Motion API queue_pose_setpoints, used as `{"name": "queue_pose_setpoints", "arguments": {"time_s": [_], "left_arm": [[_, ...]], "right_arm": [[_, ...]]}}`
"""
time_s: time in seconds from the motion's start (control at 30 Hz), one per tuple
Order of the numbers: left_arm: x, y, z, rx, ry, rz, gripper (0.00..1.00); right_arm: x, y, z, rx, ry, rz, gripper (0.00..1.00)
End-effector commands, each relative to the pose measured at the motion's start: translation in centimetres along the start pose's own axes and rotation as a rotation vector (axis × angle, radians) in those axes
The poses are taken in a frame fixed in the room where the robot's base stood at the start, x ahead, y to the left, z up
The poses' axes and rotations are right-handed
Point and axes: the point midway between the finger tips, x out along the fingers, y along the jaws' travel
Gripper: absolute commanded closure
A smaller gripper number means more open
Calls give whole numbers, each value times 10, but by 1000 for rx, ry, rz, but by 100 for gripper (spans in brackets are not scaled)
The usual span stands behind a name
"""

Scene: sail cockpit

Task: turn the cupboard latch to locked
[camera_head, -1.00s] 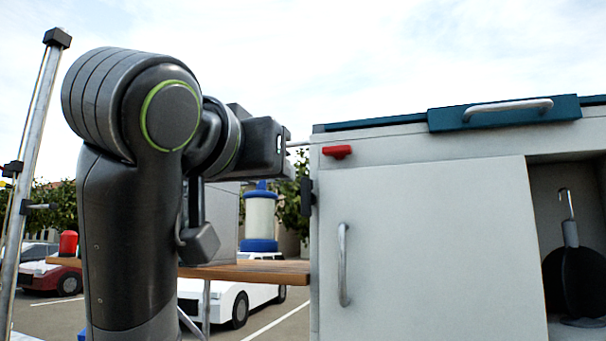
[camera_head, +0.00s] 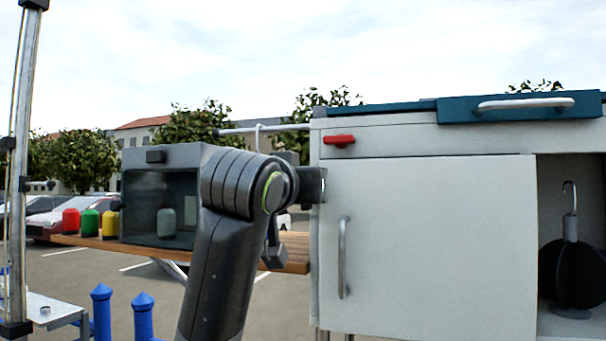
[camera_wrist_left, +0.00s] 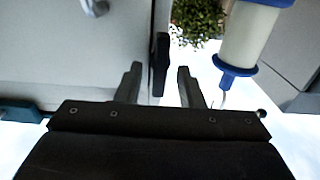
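The cupboard's white door (camera_head: 430,235) is shut flat and has a grey bar handle (camera_head: 344,258). A small red latch-like piece (camera_head: 339,141) lies horizontal on the strip above the door. A black upright piece (camera_wrist_left: 158,65) stands at the cupboard's side edge in the left wrist view. I cannot tell which of the two is the task's latch. My left gripper (camera_head: 314,186) is at the cupboard's left edge, below the red piece. In the wrist view its fingers (camera_wrist_left: 158,86) are open with the black piece lined up between them; contact cannot be seen. My right gripper is not in view.
A teal lid (camera_head: 520,107) with a bar tops the cupboard. An open bay at right holds a dark round object (camera_head: 572,273). A wooden shelf (camera_head: 296,249) left of the cupboard bears a grey box (camera_head: 160,180) and coloured jars. A white-and-blue cylinder (camera_wrist_left: 248,38) is near the fingers.

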Motion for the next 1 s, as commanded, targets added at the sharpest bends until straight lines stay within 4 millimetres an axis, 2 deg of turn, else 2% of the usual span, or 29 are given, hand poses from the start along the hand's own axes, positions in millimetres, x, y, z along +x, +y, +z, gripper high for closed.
{"name": "queue_pose_setpoints", "arguments": {"time_s": [0.33, 0.6, 1.0], "left_arm": [[3, 0, 1, 0, -1, 0, 65], [3, 0, 0, 0, 0, 0, 100], [3, 1, 2, 77, 1, 0, 100]], "right_arm": [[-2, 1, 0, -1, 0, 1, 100], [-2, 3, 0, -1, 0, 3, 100], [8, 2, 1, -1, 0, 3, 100]]}}
